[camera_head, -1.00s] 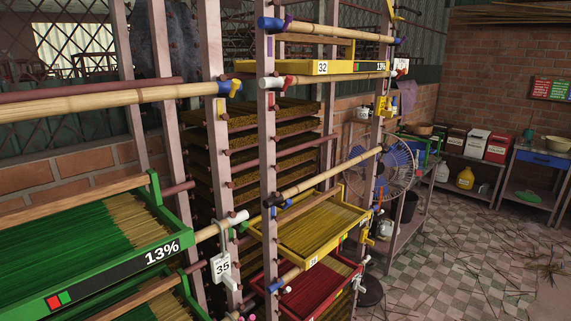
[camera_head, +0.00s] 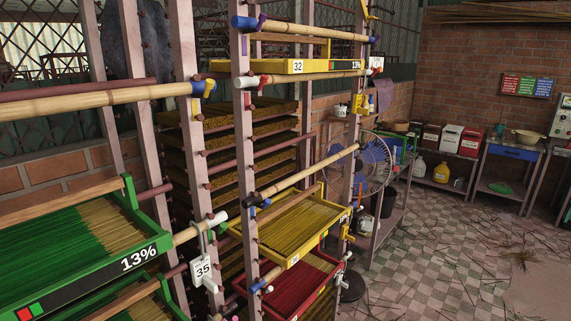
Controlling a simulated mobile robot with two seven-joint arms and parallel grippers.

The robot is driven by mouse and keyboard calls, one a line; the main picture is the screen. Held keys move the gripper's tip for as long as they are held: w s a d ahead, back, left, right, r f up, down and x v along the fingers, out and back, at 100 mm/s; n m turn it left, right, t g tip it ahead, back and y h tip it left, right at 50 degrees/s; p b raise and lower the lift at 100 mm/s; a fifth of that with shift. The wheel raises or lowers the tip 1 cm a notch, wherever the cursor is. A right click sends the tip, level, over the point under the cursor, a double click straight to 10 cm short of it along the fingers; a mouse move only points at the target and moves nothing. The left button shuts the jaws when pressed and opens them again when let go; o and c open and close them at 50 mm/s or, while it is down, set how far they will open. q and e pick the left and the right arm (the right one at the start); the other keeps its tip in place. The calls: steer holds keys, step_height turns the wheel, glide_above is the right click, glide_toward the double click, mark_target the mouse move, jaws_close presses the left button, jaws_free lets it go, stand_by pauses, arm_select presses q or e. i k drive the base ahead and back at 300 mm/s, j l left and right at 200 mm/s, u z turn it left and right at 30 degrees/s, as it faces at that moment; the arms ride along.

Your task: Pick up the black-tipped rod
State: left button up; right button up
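The black-tipped rod (camera_head: 308,173) is a bamboo pole with a dark tip at its near left end. It lies slanted across the rack's middle, rising to the right, just above the yellow tray (camera_head: 292,228). Its dark end shows beside a pale rack post. Neither of my grippers shows in the head view.
Other poles cross the rack: a blue-tipped one (camera_head: 110,98), a red-tipped one (camera_head: 310,76) and a white-tipped one (camera_head: 196,230). A green tray (camera_head: 150,255) and a red tray (camera_head: 318,280) hold sticks. A fan (camera_head: 372,165) stands behind. The tiled floor at right is mostly open.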

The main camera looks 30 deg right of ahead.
mark_target(248, 202)
steer(key=l, duration=0.8)
steer(key=i+l, duration=0.1)
steer(key=l, duration=0.65)
